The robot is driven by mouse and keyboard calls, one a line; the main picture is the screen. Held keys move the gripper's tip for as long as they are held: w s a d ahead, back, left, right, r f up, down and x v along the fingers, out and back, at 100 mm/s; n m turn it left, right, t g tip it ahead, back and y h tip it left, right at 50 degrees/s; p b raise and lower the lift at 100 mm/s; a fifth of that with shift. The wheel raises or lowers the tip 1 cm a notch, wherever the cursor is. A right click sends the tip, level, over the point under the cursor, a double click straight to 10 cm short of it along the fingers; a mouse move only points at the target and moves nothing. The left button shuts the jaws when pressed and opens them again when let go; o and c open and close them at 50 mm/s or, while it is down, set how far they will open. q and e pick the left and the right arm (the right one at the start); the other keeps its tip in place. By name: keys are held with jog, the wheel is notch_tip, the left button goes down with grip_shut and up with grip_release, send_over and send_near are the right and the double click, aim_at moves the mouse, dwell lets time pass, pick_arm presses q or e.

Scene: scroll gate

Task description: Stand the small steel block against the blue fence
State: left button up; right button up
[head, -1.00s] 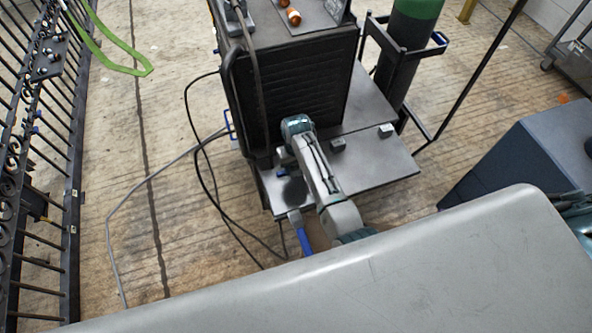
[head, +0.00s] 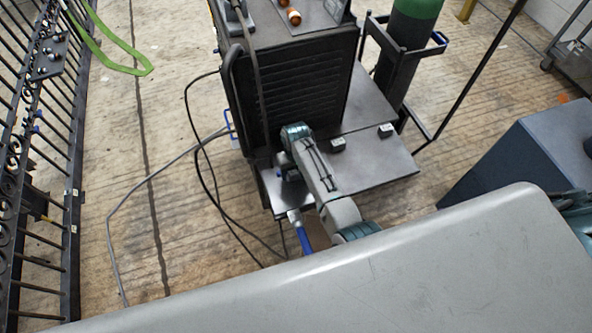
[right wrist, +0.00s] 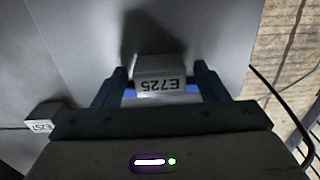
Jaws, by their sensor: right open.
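A light grey block labelled E725 (right wrist: 160,70) stands on the grey shelf (head: 375,165) in the right wrist view, its label upside down. My right gripper (right wrist: 161,80) is open, with one finger on each side of this block and a gap on both sides. In the head view my right gripper (head: 289,172) is low over the shelf's left part, and the arm hides the E725 block. My left gripper is not in view.
Two small labelled blocks, one nearer (head: 338,145) and one farther right (head: 386,131), sit on the shelf. A block labelled E51 (right wrist: 42,118) shows in the wrist view. A blue-handled tool (head: 304,236) is at the front edge. A dark ribbed machine (head: 310,85) stands behind.

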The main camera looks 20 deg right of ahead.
aim_at(296, 171)
notch_tip(296, 171, up, 12)
jog(key=shift+r, duration=0.15)
dwell(0.4)
